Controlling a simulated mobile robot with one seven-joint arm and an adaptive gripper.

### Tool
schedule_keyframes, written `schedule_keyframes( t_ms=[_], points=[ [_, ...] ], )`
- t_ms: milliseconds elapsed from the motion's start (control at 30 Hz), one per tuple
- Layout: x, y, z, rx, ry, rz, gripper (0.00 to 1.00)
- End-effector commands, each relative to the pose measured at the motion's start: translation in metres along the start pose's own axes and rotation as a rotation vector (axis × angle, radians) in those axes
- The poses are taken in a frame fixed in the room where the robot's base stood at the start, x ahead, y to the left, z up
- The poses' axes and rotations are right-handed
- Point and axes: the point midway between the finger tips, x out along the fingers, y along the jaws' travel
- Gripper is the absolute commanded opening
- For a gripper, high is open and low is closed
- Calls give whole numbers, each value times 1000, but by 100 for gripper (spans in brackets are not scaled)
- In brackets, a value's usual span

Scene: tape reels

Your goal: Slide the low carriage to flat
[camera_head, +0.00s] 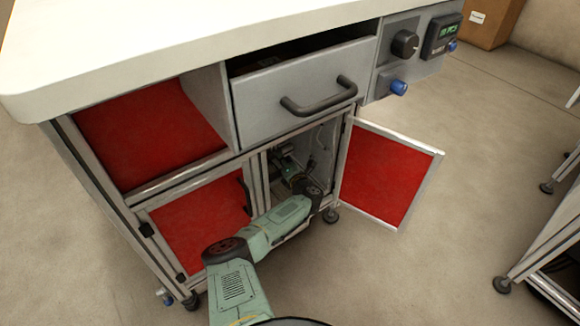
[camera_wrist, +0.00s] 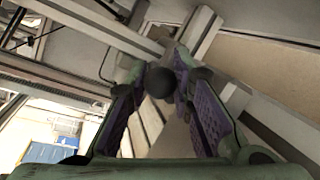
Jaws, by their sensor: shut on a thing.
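In the wrist view my gripper (camera_wrist: 170,90) has its two purple-padded fingers on either side of a dark round knob (camera_wrist: 160,82), shut on it. The knob sits close to a pale metal bar (camera_wrist: 100,30). It may belong to the low carriage, but the carriage's outline cannot be made out. In the head view my arm reaches into the lower right compartment (camera_head: 318,150) of the workbench. There the fingertips and knob are small and dark, largely hidden by my own wrist. Which way the carriage is tilted cannot be told.
A red-panelled door (camera_head: 388,175) stands open at the compartment's right. The closed red door (camera_head: 200,222) is on the left. A drawer (camera_head: 300,95) with a dark handle is above, slightly open. A control panel (camera_head: 412,58) with a knob and display is at upper right.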

Motion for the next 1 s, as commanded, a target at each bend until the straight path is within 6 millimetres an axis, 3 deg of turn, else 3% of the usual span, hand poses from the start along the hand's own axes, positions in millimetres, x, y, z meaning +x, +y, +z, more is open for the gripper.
schedule_keyframes(
  t_ms=[100,200,500,533,600,700,1000],
  points=[
    [22,6,-4,3,1,2,0],
    [31,9,-4,2,1,0,0],
    [34,12,-4,-1,0,0,0],
    [34,12,-4,-1,0,0,22],
    [34,12,-4,-1,0,0,26],
    [34,12,-4,-1,0,0,31],
    [32,11,-4,0,0,0,31]
  ],
)
